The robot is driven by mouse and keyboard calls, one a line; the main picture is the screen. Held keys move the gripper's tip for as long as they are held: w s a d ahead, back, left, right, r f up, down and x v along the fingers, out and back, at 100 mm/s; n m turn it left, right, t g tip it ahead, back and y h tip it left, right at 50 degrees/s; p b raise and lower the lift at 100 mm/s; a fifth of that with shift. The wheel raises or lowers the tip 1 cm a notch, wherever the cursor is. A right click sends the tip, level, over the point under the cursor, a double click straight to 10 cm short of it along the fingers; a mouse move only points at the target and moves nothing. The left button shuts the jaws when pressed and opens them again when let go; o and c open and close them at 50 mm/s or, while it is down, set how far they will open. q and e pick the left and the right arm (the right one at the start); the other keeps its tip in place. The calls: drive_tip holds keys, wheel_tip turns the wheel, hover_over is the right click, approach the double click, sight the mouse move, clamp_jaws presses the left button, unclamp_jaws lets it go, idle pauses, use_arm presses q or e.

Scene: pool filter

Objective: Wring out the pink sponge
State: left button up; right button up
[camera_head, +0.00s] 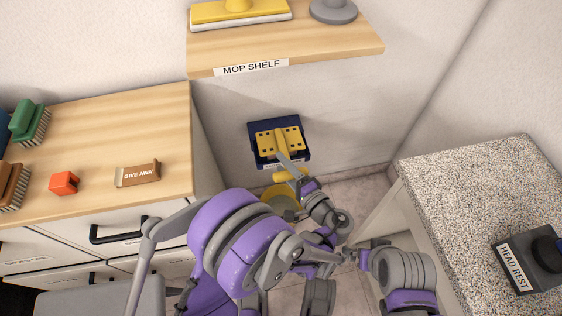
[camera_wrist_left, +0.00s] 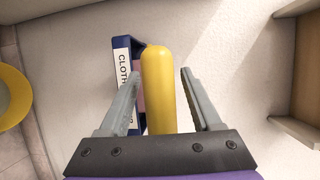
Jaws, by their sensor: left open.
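A wringer with yellow perforated plates (camera_head: 279,140) sits in a dark blue bracket (camera_head: 254,128) low on the back wall. Its yellow handle (camera_head: 287,175) sticks out below and shows as a rounded yellow bar in the left wrist view (camera_wrist_left: 158,82). My left gripper (camera_head: 292,166) is open, with one finger on each side of the handle (camera_wrist_left: 161,80); I cannot tell whether they touch it. A small pinkish patch (camera_wrist_left: 139,84) shows between the bracket and the handle in the left wrist view, perhaps the sponge; the rest is hidden. My right gripper cannot be made out.
A yellow bucket (camera_head: 282,200) stands below the wringer, partly behind my arm. A wooden counter (camera_head: 95,130) with brushes and an orange block (camera_head: 64,183) is at left. A speckled counter (camera_head: 470,200) is at right. The mop shelf (camera_head: 340,40) overhangs the wringer.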

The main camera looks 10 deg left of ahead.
use_arm(q)
clamp_jaws()
idle(1.4)
